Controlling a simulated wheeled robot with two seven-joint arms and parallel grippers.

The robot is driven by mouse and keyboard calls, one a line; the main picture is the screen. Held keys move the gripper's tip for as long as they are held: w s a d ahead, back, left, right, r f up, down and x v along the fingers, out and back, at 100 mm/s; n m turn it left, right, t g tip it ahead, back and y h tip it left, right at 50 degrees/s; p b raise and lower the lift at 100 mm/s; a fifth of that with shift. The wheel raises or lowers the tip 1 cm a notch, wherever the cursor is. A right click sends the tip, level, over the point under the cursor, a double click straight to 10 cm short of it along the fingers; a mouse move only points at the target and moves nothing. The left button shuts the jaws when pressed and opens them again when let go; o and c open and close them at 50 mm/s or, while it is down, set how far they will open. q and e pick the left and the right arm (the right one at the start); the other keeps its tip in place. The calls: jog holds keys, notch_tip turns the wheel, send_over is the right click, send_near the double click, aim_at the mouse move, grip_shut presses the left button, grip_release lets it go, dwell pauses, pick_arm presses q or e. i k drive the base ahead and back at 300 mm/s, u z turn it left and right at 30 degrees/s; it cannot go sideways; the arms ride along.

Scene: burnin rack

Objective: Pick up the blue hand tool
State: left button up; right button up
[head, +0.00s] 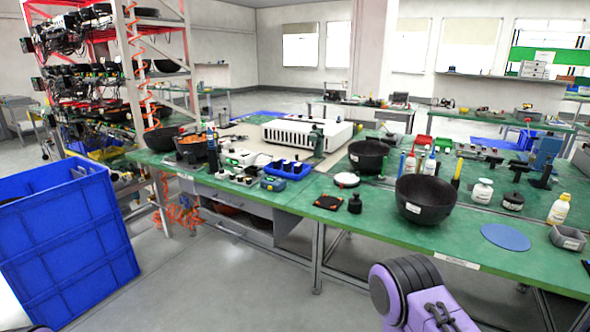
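A small blue and dark item (273,184) lies on the green bench, in front of a blue tray (288,168) with dark cups. It may be the blue hand tool, but it is too small to tell for sure. Slim blue upright items (402,164) stand near a black bowl farther right; I cannot tell what they are. A purple and black part of my arm shows at the bottom right, in front of the bench edge. No gripper fingertips show for either arm.
Black bowls (425,200) and bottles (558,209) crowd the right of the green bench (400,240). A flat blue disc (505,237) lies near its front edge. A large blue crate (68,245) and a rack (105,75) stand left. The floor (240,285) before the bench is clear.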

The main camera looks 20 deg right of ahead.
aim_at(402, 157)
jog(key=u, duration=0.95)
jog(key=i, duration=1.8)
jog(key=z, duration=2.05)
